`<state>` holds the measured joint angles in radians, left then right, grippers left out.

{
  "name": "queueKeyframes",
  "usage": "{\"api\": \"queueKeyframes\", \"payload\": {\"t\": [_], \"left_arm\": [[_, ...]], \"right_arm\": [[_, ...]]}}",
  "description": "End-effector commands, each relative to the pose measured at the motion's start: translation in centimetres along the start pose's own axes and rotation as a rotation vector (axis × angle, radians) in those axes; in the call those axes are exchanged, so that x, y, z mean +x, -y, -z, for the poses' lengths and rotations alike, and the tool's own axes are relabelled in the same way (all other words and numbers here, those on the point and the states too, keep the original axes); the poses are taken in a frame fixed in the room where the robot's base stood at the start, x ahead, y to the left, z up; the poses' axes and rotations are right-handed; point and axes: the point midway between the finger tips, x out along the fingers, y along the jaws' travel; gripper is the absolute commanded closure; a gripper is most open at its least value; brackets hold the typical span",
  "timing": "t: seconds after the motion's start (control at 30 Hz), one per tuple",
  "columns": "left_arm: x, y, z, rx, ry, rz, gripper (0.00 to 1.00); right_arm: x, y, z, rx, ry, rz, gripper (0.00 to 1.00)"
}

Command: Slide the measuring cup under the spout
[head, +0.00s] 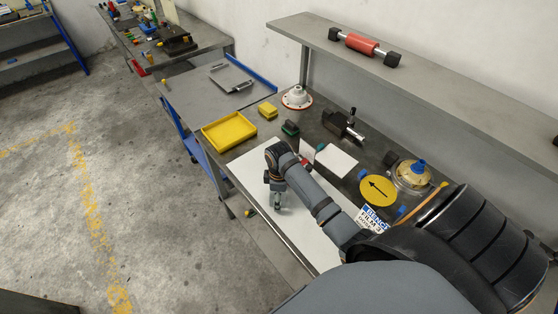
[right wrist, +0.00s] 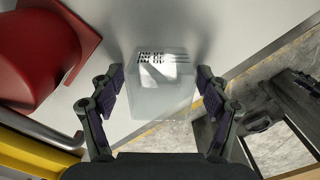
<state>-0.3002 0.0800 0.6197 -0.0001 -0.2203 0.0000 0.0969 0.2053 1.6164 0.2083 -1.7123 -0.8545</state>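The measuring cup (right wrist: 160,88), translucent with black printed markings, stands between the fingers of my right gripper (right wrist: 160,100) in the right wrist view. The fingers are spread, with a small gap visible on each side of the cup, so the gripper is open around it. In the head view my right gripper (head: 278,200) points down over the front of the white-topped bench; I cannot make out the cup there. No spout can be clearly told. A large red body (right wrist: 38,50) is beside the cup at the left. My left gripper is not in view.
A grey metal bar (right wrist: 45,128) and a yellow bar (right wrist: 38,160) lie at lower left in the wrist view. The bench holds a yellow tray (head: 229,132), a white flanged part (head: 296,97) and a yellow arrow disc (head: 378,190). A shelf (head: 430,82) runs above.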

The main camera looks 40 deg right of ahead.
Motion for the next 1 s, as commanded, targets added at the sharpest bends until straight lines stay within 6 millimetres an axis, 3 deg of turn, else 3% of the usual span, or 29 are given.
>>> {"api": "queueKeyframes", "payload": {"t": [0.27, 0.37, 0.67, 0.7, 0.8, 1.0], "left_arm": [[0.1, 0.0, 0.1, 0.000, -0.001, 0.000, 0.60], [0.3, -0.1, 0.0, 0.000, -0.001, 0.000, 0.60], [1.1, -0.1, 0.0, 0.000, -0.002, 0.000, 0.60], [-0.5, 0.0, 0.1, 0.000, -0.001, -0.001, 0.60], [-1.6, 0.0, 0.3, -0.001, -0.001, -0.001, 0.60], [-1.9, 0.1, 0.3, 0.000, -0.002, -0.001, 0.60]], "right_arm": [[-0.6, -0.1, 0.0, 0.000, -0.001, -0.002, 0.24], [-2.1, -0.2, 0.0, 0.001, -0.001, -0.005, 0.24], [-9.5, -0.1, 0.0, -0.001, -0.002, -0.006, 0.24], [-11.0, 0.0, 0.0, 0.000, 0.001, -0.001, 0.24], [-12.0, 0.0, 0.0, 0.000, 0.001, 0.000, 0.24], [-12.4, 0.0, 0.0, 0.000, 0.001, 0.000, 0.24]]}}
